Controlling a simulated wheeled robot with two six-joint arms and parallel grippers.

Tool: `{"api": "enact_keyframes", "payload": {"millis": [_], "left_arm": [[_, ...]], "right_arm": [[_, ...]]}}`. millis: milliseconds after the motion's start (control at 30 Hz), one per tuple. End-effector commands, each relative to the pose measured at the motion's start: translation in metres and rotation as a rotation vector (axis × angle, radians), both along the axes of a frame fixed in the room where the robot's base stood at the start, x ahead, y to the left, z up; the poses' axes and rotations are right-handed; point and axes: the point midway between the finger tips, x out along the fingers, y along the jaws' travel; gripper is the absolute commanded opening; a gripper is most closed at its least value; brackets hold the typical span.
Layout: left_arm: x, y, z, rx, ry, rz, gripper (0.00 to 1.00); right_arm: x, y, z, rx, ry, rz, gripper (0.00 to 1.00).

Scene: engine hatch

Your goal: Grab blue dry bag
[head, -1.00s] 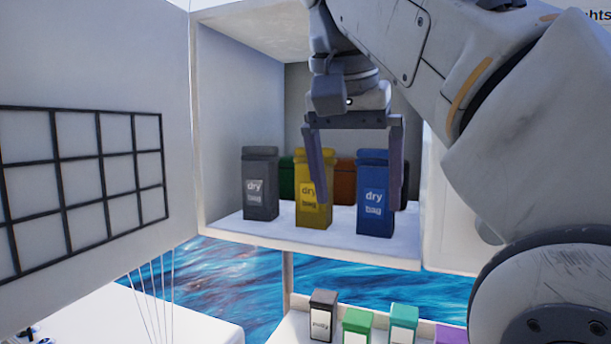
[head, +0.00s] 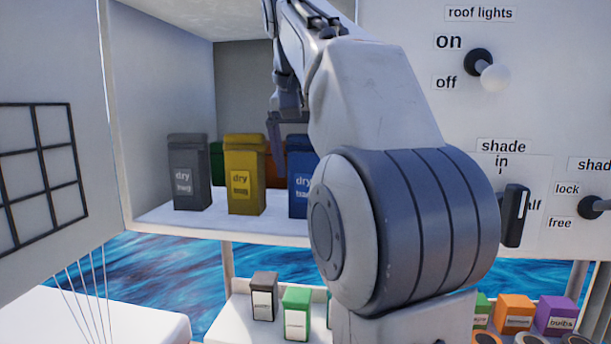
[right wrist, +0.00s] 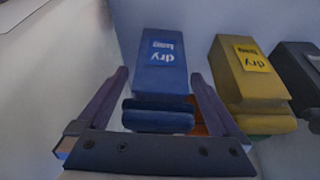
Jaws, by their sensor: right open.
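The blue dry bag (head: 300,188) stands upright in the open cabinet, at the right of the front row. My right arm hides its right part in the head view. In the right wrist view the blue dry bag (right wrist: 161,68) shows upside down, with its label and folded top. My right gripper (right wrist: 160,75) is open, its fingers pointing toward the bag, one on either side in that view. I cannot tell whether they touch it. My left gripper is out of view.
A yellow dry bag (head: 243,178) and a grey one (head: 189,175) stand left of the blue bag, with green and orange ones behind. The cabinet shelf (head: 158,215) has free room at its left. A switch panel (head: 400,30) is at the right.

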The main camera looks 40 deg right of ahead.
Motion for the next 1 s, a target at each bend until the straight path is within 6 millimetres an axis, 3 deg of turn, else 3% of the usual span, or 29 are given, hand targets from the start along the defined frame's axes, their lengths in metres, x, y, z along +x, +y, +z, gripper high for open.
{"api": "enact_keyframes", "payload": {"millis": [233, 567, 667, 800, 1000], "left_arm": [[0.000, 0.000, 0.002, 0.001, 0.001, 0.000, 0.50], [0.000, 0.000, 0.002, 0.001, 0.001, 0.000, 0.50], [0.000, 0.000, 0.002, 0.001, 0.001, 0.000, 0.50], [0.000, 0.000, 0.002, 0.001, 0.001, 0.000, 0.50], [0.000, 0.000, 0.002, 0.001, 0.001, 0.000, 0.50]], "right_arm": [[0.006, -0.009, -0.027, 0.000, 0.001, 0.000, 1.00], [0.008, -0.010, -0.033, 0.000, -0.002, -0.001, 1.00], [0.008, -0.010, -0.033, 0.000, -0.001, 0.000, 0.69], [0.008, -0.010, -0.033, -0.001, -0.001, -0.001, 0.16], [0.007, -0.010, -0.032, -0.001, -0.002, -0.001, 0.12]]}}
